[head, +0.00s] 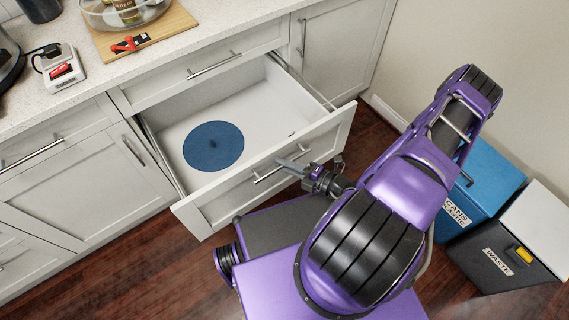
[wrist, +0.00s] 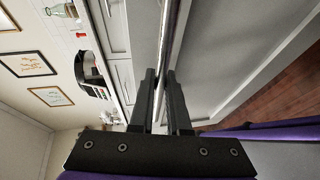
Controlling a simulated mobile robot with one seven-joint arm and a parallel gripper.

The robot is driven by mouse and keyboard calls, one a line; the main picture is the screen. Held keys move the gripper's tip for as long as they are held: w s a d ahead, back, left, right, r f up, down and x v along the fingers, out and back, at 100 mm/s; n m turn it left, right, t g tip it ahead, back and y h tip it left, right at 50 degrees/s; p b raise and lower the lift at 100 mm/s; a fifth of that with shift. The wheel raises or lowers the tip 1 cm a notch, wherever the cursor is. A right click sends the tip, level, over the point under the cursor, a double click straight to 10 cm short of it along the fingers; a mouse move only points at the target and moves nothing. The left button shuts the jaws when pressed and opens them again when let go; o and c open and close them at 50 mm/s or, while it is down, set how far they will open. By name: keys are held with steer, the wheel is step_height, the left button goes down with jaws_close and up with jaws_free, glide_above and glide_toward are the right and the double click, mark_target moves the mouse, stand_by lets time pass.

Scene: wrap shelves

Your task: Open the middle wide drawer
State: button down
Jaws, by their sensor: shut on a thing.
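The middle wide drawer (head: 240,180) stands pulled out from the white cabinet, with its inside showing. A round dark blue disc (head: 213,146) lies on its floor. The drawer's bar handle (head: 270,174) is on the front panel, and the bar also shows in the wrist view (wrist: 166,50). My gripper (head: 296,162) is at the right part of this handle. In the wrist view my gripper (wrist: 160,85) has its two dark fingers on either side of the bar, shut on it. The fingertips' contact is partly hidden in the head view.
A shut drawer (head: 205,85) with its own handle is above. The counter holds a wooden board (head: 160,35) and a white socket block (head: 62,72). Blue (head: 485,175) and black (head: 500,255) bins stand at right by the wall. My purple base is close in front of the drawer.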

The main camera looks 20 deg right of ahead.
steer(key=c, duration=0.9)
jaws_free()
steer(key=v, duration=1.7)
steer(key=shift+s+d, duration=0.15)
